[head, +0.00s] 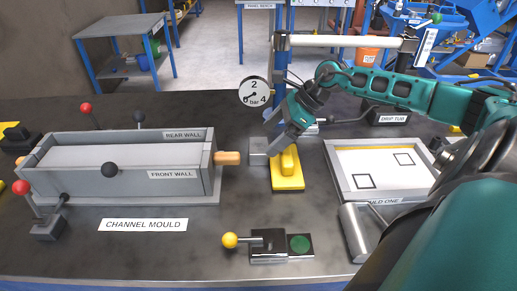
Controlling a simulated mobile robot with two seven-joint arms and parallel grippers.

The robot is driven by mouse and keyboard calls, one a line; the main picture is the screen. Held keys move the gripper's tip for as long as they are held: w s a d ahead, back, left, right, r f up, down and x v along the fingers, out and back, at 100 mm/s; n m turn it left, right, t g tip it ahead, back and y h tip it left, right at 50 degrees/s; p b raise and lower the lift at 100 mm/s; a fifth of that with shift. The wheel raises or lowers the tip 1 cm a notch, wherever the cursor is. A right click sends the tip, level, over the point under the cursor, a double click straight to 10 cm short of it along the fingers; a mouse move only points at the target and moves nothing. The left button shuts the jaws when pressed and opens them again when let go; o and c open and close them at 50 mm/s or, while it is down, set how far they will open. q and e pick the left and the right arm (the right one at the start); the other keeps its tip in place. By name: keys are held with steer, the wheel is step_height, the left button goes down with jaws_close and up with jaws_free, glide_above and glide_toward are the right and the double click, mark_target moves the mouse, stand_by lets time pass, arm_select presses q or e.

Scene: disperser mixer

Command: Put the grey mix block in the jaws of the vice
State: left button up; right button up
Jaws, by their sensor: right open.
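My right gripper (276,146) reaches in from the right and points down to the left, open. Its fingertips are at a light grey block-like piece (257,146) and just above a yellow piece with a raised yellow ridge (288,178). Whether the fingers touch either one cannot be told. The grey piece may be the mix block, but it carries no readable label and the gripper partly covers it. No vice can be made out with certainty. My left gripper is not in view.
The channel mould (190,190) fills the left of the bench. A white-floored tray mould (345,178) and a grey metal cylinder (353,233) are at right. A pressure gauge (254,91) stands behind the gripper.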

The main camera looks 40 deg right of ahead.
mark_target(261, 145)
steer(key=shift+x, duration=2.35)
steer(key=shift+w, duration=0.1)
steer(key=shift+c, duration=0.4)
steer(key=shift+r, duration=0.15)
steer(key=c, duration=1.3)
